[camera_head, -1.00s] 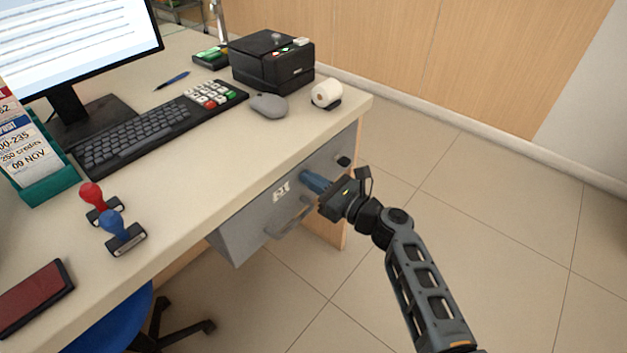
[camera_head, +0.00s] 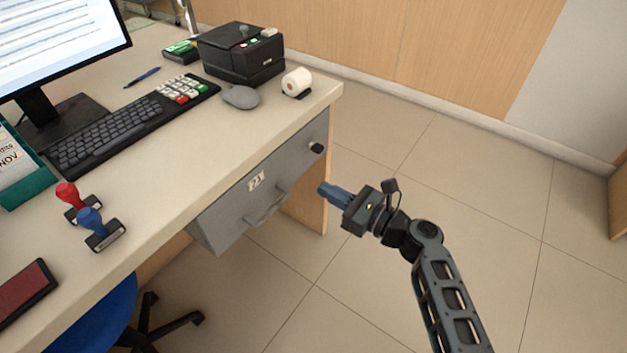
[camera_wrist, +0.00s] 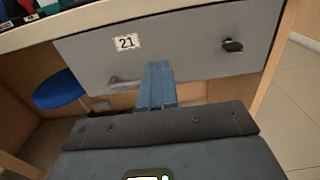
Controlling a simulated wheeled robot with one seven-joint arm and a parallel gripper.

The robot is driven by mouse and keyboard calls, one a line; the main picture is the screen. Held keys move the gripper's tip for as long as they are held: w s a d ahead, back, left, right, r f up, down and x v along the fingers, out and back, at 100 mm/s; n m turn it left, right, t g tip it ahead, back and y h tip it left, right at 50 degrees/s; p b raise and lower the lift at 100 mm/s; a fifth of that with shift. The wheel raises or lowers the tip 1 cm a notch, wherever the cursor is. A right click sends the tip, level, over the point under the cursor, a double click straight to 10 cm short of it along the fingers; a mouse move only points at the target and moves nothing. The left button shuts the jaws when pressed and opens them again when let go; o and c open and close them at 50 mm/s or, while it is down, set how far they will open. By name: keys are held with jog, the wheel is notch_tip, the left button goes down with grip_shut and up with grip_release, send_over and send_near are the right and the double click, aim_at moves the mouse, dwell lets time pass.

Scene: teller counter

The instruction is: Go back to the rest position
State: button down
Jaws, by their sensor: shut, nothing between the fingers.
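My gripper (camera_head: 324,190) is shut and empty, its blue fingers together. It hangs over the floor to the right of the desk drawer and apart from it. In the wrist view the closed fingers (camera_wrist: 158,72) point toward the drawer front. The grey drawer (camera_head: 230,212) carries a label reading 21, a bar handle (camera_head: 266,207) and a dark knob or lock (camera_head: 317,148). Whether the drawer is fully closed I cannot tell. The drawer front also shows in the wrist view (camera_wrist: 190,50).
The desk top (camera_head: 190,150) holds a keyboard (camera_head: 110,132), a mouse (camera_head: 241,97), a black printer-like device (camera_head: 240,62), a paper roll (camera_head: 296,82) and two stamps. A blue chair (camera_head: 105,315) stands below the desk. The tiled floor (camera_head: 470,170) at right is clear.

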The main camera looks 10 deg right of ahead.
jog(key=shift+v, duration=0.8)
jog(key=s+d+f+n+g+h+p, duration=0.1)
jog(key=s+f+n+h, duration=0.25)
jog(key=s, duration=0.35)
jog(key=s+d+f+n+h+p, duration=0.1)
jog(key=s+d+f+n+h, duration=0.1)
jog(key=s+f, duration=0.45)
jog(key=s+d+r+n+h+p, duration=0.1)
jog(key=s+d+r+n+h, duration=0.15)
jog(key=s, duration=0.45)
jog(key=s+d+r+n+h, duration=0.1)
jog(key=s+n+h, duration=0.15)
jog(key=s, duration=0.55)
jog(key=s+d+r+n+t+h+p, duration=0.1)
jog(key=s+r+n, duration=0.7)
jog(key=r, duration=0.5)
jog(key=s+d+r+n+t+h+p, duration=0.1)
jog(key=s+r+n+t+p, duration=0.1)
jog(key=s+r+n, duration=0.6)
notch_tip(320, 180, up, 5)
jog(key=shift+d+r, duration=0.1)
jog(key=shift+d, duration=0.3)
jog(key=c, duration=1.8)
grip_release()
jog(key=shift+s+n, duration=0.1)
jog(key=shift+n, duration=0.15)
